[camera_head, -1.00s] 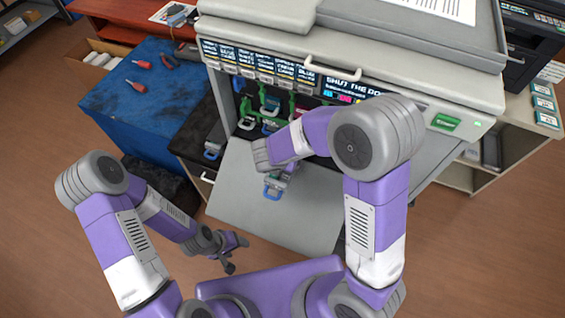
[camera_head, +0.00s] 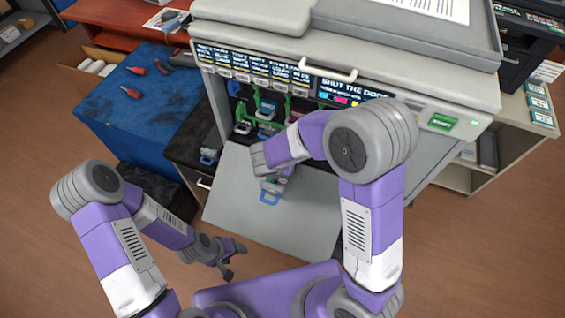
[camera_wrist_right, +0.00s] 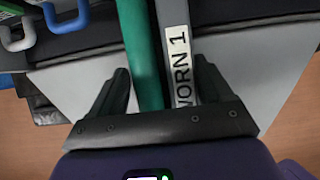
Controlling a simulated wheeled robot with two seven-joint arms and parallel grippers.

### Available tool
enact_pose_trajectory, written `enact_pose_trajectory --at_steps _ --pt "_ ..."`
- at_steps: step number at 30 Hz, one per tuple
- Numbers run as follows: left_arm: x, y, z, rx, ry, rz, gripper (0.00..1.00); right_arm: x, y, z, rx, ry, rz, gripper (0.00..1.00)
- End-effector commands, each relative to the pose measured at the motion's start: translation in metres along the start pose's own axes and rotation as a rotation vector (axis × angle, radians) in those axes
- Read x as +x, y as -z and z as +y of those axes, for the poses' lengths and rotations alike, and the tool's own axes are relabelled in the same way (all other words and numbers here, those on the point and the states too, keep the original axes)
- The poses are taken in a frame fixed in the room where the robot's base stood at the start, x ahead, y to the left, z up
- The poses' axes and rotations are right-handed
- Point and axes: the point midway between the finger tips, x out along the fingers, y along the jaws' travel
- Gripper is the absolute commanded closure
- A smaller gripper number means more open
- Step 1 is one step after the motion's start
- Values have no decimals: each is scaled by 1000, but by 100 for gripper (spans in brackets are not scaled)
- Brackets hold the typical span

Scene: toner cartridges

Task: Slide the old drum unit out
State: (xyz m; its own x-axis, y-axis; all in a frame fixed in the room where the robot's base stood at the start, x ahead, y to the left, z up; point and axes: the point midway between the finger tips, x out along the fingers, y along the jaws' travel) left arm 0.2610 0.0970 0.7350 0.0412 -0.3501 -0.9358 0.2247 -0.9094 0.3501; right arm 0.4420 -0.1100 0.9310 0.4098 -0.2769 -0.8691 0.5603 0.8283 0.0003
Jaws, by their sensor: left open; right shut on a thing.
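The old drum unit is a long piece with a green roller (camera_wrist_right: 142,50) beside a grey bar whose white label (camera_wrist_right: 179,68) partly reads "ORN 1". My right gripper (camera_wrist_right: 162,92) has its dark fingers on either side of it in the right wrist view and is shut on it. The printer (camera_head: 420,82) is open at the front. My left gripper (camera_head: 227,264) is open and empty, low and left of the door.
Other green and blue-handled parts (camera_head: 266,112) sit in the open bay. A blue-topped bench (camera_head: 130,105) with red-handled tools stands at left. A shelf unit (camera_head: 510,125) stands at right. Bare floor lies in front and to the right.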

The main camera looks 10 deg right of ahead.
Motion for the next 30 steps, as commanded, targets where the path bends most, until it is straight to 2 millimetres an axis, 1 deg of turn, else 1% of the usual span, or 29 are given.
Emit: enact_pose_trajectory --at_steps 4,5,8,30 --pt "0 0 0 0 0 0 36 0 0 0 -1 0 1 88" --pt "0 0 0 0 0 0 36 0 0 0 0 -1 -1 97" --pt "0 0 0 0 0 0 36 -1 1 1 -1 -2 -1 97" --pt "10 0 -4 0 0 0 36 -22 36 1 -2 -2 -2 97"
